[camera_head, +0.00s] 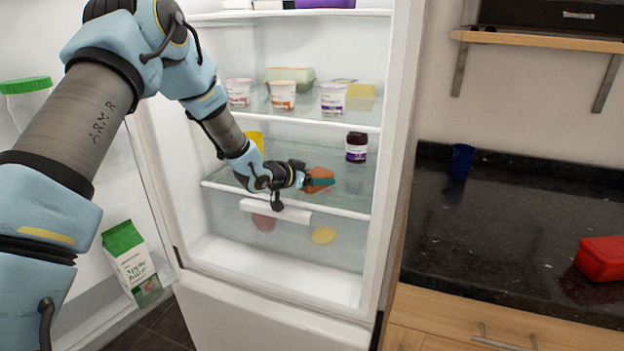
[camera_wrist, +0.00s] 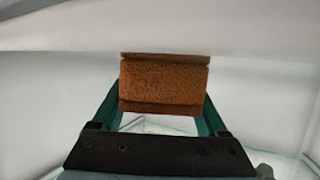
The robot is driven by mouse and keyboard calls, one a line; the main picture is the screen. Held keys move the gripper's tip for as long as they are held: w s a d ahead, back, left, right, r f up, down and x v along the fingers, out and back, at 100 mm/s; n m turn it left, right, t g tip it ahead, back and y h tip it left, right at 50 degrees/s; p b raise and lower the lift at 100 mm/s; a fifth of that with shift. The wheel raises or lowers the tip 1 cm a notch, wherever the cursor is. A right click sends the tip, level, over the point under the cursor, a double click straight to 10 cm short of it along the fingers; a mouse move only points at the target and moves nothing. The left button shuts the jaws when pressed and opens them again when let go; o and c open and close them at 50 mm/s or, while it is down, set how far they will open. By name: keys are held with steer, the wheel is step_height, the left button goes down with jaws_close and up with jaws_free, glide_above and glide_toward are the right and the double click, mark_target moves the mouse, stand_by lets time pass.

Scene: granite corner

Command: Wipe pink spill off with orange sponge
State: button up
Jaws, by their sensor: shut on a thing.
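My gripper (camera_head: 312,182) is inside the open fridge, at the middle glass shelf. It is shut on the orange sponge (camera_head: 319,174). In the wrist view the orange sponge (camera_wrist: 163,82) is held between the two teal fingers, its rough face toward the camera. From these views I cannot tell whether the sponge touches the shelf. I cannot make out a clear pink spill; the sponge and gripper may hide it. A dull pink patch (camera_head: 264,222) shows through the drawer front below, and I cannot tell what it is.
A dark jar (camera_head: 356,147) stands on the same shelf, right of my gripper. A yellow item (camera_head: 254,139) is partly hidden behind my arm. Several yogurt cups (camera_head: 332,98) stand on the shelf above. A juice carton (camera_head: 132,262) stands in the door at left.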

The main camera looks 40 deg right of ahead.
mark_target(342, 194)
steer(key=shift+s+d+b, duration=0.3)
steer(key=shift+s+d, duration=0.2)
steer(key=shift+s, duration=0.25)
steer(key=shift+s+d+f+b, duration=0.15)
steer(key=shift+s+d+b, duration=0.25)
steer(key=shift+s, duration=0.15)
steer(key=shift+s+d+f+b, duration=0.1)
steer(key=shift+s+d+b, duration=0.15)
steer(key=shift+s+b, duration=0.2)
steer(key=shift+s+d+b, duration=0.4)
steer(key=shift+s+d, duration=0.1)
steer(key=shift+s, duration=0.35)
steer(key=shift+s+d+b, duration=0.35)
steer(key=shift+s+d, duration=0.1)
steer(key=shift+s, duration=0.35)
steer(key=shift+s+a+r, duration=0.15)
steer(key=shift+s+a, duration=0.15)
steer(key=shift+a, duration=0.25)
steer(key=shift+s+a+r, duration=0.1)
steer(key=shift+s+a, duration=0.2)
steer(key=shift+a, duration=0.25)
steer(key=shift+w+a+f+p, duration=0.1)
steer(key=shift+w+a, duration=0.5)
steer(key=shift+w, duration=0.35)
steer(key=shift+w+a+f+p, duration=0.15)
steer(key=shift+w+a, duration=0.45)
steer(key=shift+w, duration=0.3)
steer(key=shift+w+a+r+p, duration=0.1)
steer(key=shift+w+a, duration=0.5)
steer(key=shift+w, duration=0.35)
